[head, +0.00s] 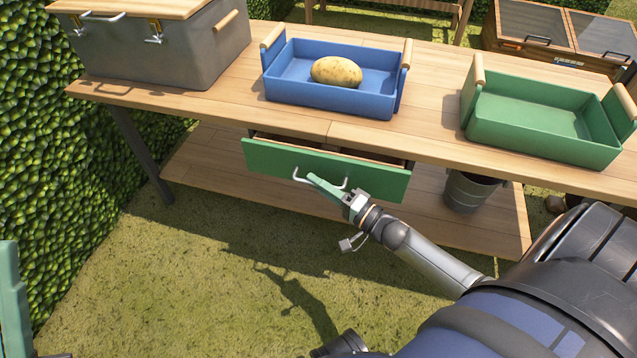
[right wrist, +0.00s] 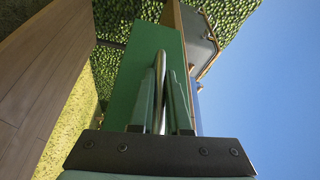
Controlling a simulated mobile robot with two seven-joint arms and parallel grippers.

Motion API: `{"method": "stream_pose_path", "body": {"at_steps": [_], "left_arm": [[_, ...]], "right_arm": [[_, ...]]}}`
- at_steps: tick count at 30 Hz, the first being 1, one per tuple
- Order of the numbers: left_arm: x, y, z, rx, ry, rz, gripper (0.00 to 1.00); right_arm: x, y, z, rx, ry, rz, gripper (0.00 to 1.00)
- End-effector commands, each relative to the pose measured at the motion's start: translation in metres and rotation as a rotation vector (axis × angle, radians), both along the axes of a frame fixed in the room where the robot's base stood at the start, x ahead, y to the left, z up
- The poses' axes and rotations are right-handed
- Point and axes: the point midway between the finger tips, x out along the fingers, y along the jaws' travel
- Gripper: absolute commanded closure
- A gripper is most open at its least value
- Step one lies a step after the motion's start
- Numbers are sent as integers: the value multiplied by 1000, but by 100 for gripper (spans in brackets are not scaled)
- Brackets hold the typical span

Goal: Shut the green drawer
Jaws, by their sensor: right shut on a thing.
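The green drawer (head: 277,163) sits under the wooden table's top and stands partly open, with a dark gap showing behind its front panel. Its front also shows in the right wrist view (right wrist: 139,84). A silver handle (head: 301,176) is on the panel, and it also shows in the right wrist view (right wrist: 161,61). My right gripper (head: 318,183) is shut on this handle, its green fingers on either side of the bar in the right wrist view (right wrist: 160,100). A green piece at the left edge of the head view seems part of my left arm; its fingertips cannot be made out.
The table (head: 430,75) carries a grey lidded box (head: 165,50), a blue tray (head: 325,98) with a potato (head: 336,71), and a green tray (head: 540,145). A bucket (head: 466,191) stands on the lower shelf (head: 235,185). Open grass lies before the table.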

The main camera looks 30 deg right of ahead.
Motion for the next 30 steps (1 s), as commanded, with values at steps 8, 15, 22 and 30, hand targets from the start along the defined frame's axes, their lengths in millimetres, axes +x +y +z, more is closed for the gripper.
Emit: {"method": "stream_pose_path", "body": {"at_steps": [8,15,22,30], "left_arm": [[0,0,0,-1,0,1,100],[1,1,1,-5,0,3,100],[1,1,-1,-9,1,5,100],[2,1,-8,-15,10,0,100]], "right_arm": [[0,0,0,0,1,0,100],[0,0,0,0,1,0,100],[3,-3,-1,-2,0,1,100],[27,-32,-1,-3,1,-1,100]]}}
